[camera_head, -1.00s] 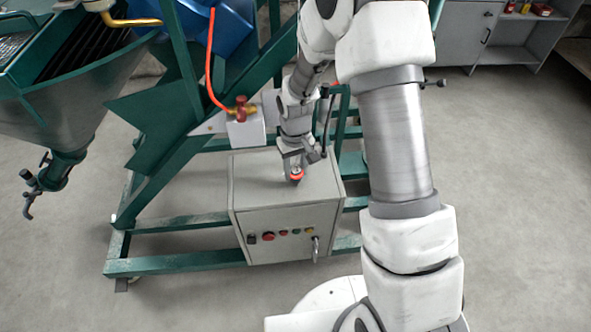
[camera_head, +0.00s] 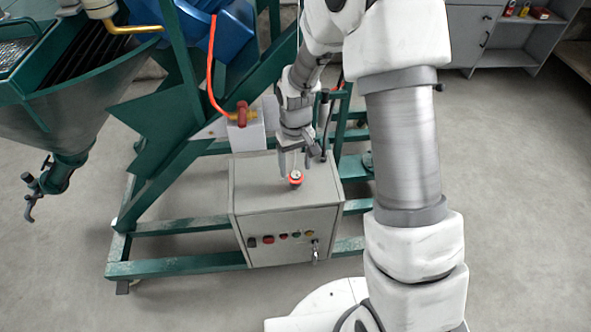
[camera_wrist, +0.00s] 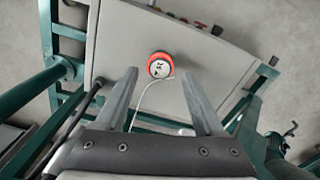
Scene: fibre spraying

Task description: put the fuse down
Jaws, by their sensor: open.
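The fuse (camera_head: 295,178), a small round orange-red piece with a pale face, rests on top of the grey control box (camera_head: 250,190). In the wrist view the fuse (camera_wrist: 160,66) lies just beyond my fingertips, and a thin pale wire curves from beside it back between the fingers. My gripper (camera_head: 296,164) is open just above the fuse, pointing down at the box. In the wrist view both fingers of my gripper (camera_wrist: 159,76) are spread wide, with nothing between them but the wire's line of sight.
The box front carries several coloured buttons and a handle (camera_head: 315,250). A green frame (camera_head: 180,266) surrounds the box, with a grey hopper (camera_head: 60,115) at left and a blue motor (camera_head: 228,40) behind. A red hose (camera_head: 211,70) hangs nearby. Open floor lies to the right.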

